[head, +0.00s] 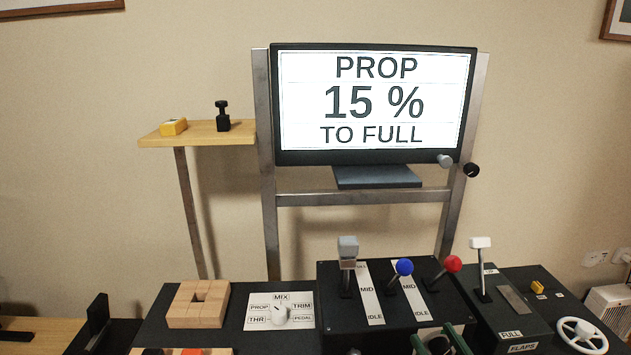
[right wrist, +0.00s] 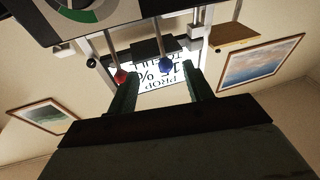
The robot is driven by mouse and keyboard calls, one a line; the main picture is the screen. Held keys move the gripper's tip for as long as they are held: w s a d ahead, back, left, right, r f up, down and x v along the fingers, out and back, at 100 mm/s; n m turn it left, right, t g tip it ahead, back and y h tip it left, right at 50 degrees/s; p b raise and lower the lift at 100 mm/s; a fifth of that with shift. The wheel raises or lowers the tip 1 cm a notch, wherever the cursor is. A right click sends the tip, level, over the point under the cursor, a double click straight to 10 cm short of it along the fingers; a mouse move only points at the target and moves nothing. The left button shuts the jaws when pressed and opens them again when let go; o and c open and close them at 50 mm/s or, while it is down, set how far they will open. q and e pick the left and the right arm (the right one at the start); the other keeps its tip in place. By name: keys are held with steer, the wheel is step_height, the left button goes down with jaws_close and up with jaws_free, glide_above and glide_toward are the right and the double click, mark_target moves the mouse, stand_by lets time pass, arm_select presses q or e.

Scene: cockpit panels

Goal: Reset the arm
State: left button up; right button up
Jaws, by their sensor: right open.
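My right gripper (head: 440,340) shows at the bottom edge of the head view, in front of the lever console (head: 385,325). Its two dark green fingers are apart, with nothing seen between them. In the right wrist view the same gripper (right wrist: 161,88) is open, and the picture is upside down. The console carries a grey-headed lever (head: 347,250), a blue-knobbed lever (head: 404,267) and a red-knobbed lever (head: 453,263). The red knob (right wrist: 121,76) and blue knob (right wrist: 166,65) appear beyond the fingers in the wrist view. My left gripper is not seen.
A monitor (head: 375,100) reads "PROP 15 % TO FULL". A white-handled flaps lever (head: 481,243) and white wheel (head: 582,336) stand right. A shelf (head: 205,139) holds two small items.

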steer(key=s+a+f+g+h, duration=0.1)
steer(key=s+f+g, duration=0.35)
steer(key=s, duration=0.25)
steer(key=s+f+m+g+h, duration=0.1)
steer(key=s+f+g+h, duration=0.15)
steer(key=s+g, duration=0.45)
steer(key=s+a+f+g+h, duration=0.1)
steer(key=s+f+g, duration=0.4)
steer(key=s, duration=0.3)
step_height(320, 180, down, 24)
steer(key=s+d+g, duration=0.1)
steer(key=s+d, duration=0.1)
steer(key=s+d+f, duration=0.2)
steer(key=s+f, duration=0.5)
steer(key=s, duration=0.1)
steer(key=s+d+f+g, duration=0.1)
steer(key=s+d+f, duration=0.2)
steer(key=s+f, duration=0.5)
steer(key=shift+s+f, duration=0.2)
steer(key=shift+s, duration=0.15)
steer(key=shift+h, duration=0.35)
